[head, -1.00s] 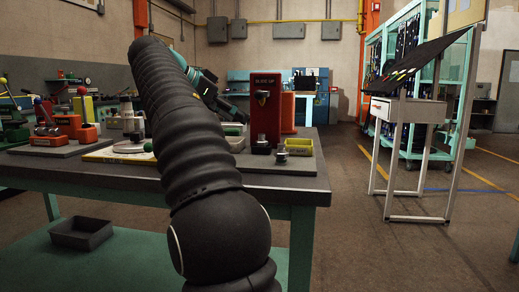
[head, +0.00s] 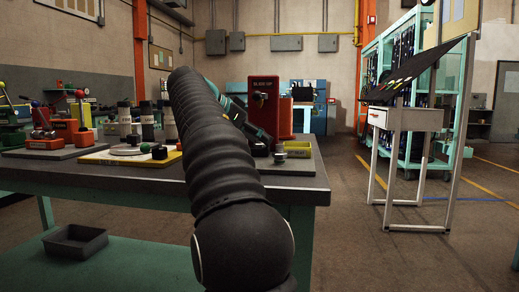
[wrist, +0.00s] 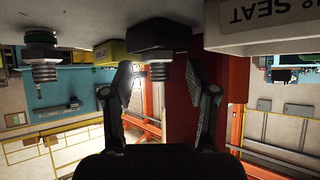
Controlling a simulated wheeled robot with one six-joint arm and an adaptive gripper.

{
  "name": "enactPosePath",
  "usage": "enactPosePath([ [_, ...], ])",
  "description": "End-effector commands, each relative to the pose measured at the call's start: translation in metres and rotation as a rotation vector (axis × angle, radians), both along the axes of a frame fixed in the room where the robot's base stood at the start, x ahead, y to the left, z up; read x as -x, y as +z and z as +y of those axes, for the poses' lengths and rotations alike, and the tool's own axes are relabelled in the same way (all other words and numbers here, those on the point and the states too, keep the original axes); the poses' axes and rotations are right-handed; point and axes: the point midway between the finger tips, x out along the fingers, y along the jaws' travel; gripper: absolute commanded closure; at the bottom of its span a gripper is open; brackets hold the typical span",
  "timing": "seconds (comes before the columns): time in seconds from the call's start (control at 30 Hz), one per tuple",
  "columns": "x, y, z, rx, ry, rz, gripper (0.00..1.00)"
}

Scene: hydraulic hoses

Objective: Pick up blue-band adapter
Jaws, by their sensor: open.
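The wrist view is upside down. My gripper (wrist: 160,78) is open, with its two fingers apart. A black fitting with a threaded metal end (wrist: 158,48) stands between and just beyond the fingertips; the gap around it looks empty of contact. A second metal fitting with a dark collar (wrist: 41,55) stands to the left. I see no clear blue band on either, so I cannot tell which is the blue-band adapter.
A red stand (head: 263,105) rises behind the fittings, close to my gripper. A box lettered "SEAT" (wrist: 260,22) is close on the right in the wrist view. A yellow-edged board (head: 115,157) lies to the left.

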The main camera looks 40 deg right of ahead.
Motion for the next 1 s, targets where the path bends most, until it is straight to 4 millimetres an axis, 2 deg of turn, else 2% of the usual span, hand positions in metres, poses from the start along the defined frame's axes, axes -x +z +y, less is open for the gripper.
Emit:
enactPosePath([
  [0.1,0.000,0.001,0.000,0.000,0.000,0.000,0.45],
  [0.3,0.000,0.001,0.000,0.000,0.000,0.000,0.95],
  [0.33,0.000,0.001,0.000,0.000,0.000,0.000,1.00],
  [0.73,0.000,0.004,0.000,0.000,-0.001,0.001,1.00],
  [1.0,0.000,0.027,0.000,0.000,0.000,-0.001,1.00],
])
